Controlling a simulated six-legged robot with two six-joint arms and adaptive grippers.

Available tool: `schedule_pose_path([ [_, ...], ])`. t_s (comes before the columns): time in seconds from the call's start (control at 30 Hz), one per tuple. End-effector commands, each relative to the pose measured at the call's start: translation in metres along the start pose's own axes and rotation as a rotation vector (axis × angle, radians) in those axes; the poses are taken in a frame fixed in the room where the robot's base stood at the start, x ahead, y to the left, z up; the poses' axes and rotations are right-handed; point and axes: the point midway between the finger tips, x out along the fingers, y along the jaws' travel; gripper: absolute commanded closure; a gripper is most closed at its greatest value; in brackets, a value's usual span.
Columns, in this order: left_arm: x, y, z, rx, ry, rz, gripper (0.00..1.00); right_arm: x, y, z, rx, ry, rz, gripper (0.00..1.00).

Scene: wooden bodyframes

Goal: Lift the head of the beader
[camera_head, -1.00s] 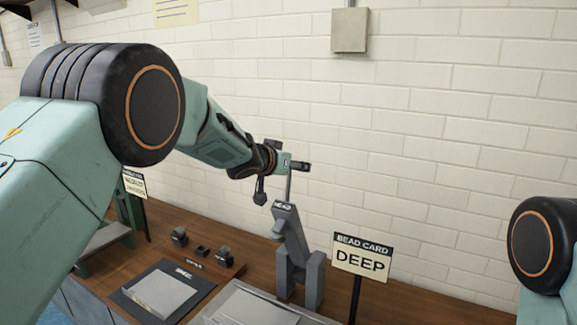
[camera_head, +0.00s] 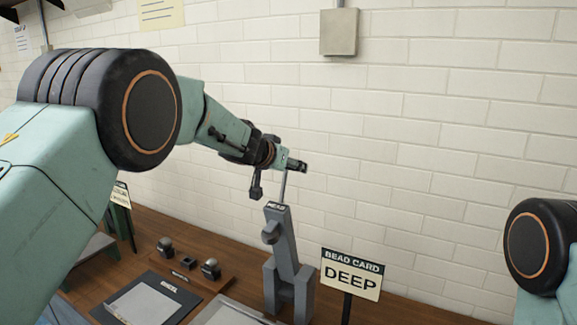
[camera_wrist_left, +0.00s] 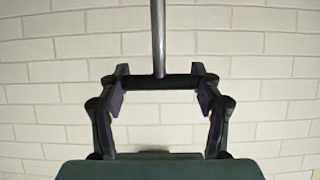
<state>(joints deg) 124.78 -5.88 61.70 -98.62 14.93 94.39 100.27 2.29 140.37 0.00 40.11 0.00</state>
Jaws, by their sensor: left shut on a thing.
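The beader (camera_head: 286,284) is a grey machine on the wooden bench in the head view. Its long grey head (camera_head: 281,236) stands steeply raised, leaning slightly left at the top. A thin metal rod (camera_head: 283,187) rises from the head to a dark crossbar handle. My left gripper (camera_head: 299,166) is at the top of this rod. In the left wrist view, its fingers are closed on the ends of the black crossbar handle (camera_wrist_left: 180,82), and the rod (camera_wrist_left: 158,38) runs away from its middle. My right gripper is out of view; only part of that arm shows at the right edge.
A sign reading "BEAD CARD DEEP" (camera_head: 351,273) stands just right of the beader. A dark pad with a light plate (camera_head: 146,302) and a block with small dark parts (camera_head: 186,264) lie to the left. A brick wall is behind.

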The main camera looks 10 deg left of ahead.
Motion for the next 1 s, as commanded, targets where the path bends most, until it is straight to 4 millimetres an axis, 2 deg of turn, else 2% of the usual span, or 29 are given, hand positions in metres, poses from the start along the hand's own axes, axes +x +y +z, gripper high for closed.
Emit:
schedule_pose_path([
  [0.67, -0.0022, 0.0008, 0.0029, -0.001, -0.014, 0.002, 0.92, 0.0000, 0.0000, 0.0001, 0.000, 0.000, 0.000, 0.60],
  [0.7, -0.0019, 0.0008, 0.0029, -0.001, -0.014, 0.002, 0.32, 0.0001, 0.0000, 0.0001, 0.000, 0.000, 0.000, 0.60],
  [0.93, -0.0010, 0.0008, 0.0012, -0.001, -0.012, 0.002, 0.12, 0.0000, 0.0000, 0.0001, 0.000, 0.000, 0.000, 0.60],
  [1.0, -0.0006, 0.0008, 0.0008, -0.001, -0.012, 0.001, 0.11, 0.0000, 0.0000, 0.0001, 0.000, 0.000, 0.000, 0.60],
])
